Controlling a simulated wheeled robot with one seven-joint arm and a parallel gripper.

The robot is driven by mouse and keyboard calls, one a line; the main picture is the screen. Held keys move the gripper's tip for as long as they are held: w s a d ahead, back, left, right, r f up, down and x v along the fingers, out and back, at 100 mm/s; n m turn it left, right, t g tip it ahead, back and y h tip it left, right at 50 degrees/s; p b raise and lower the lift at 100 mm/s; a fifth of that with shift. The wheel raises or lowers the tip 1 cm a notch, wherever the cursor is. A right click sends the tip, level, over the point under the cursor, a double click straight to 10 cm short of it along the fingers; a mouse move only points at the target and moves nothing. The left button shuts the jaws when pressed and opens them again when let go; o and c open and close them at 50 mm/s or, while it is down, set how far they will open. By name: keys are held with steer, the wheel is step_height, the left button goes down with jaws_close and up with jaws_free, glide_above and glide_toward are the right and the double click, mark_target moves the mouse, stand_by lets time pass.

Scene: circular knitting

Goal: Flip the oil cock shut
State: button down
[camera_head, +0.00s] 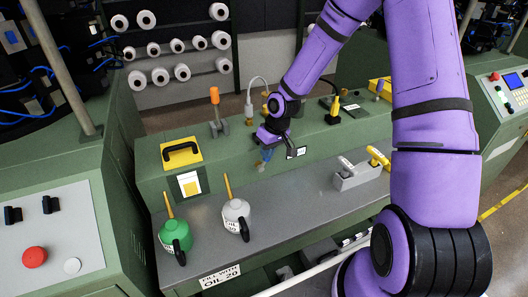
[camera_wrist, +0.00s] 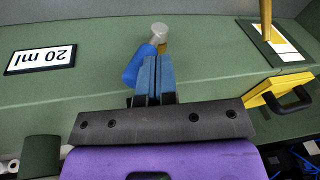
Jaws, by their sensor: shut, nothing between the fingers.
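The oil cock shows in the wrist view as a bright blue lever (camera_wrist: 138,66) beside a pale metal end piece (camera_wrist: 159,32) with a brass part by it, on the green machine's front. My gripper (camera_wrist: 153,68) is shut and empty. Its fingers lie right alongside the blue lever, to its right in that view; I cannot tell whether they touch it. The fingers and wrist hide much of the cock.
A "20 ml" label (camera_wrist: 40,59) is beside the cock. A green oil can (camera_head: 176,236) and a grey oil can (camera_head: 236,214) stand on the grey shelf.

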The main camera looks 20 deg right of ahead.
steer(key=d+f+y, duration=0.3)
steer(key=d+y, duration=0.2)
steer(key=y, duration=0.2)
steer(key=shift+f, duration=0.2)
stand_by(0.7)
steer(key=shift+r, duration=0.1)
stand_by(0.6)
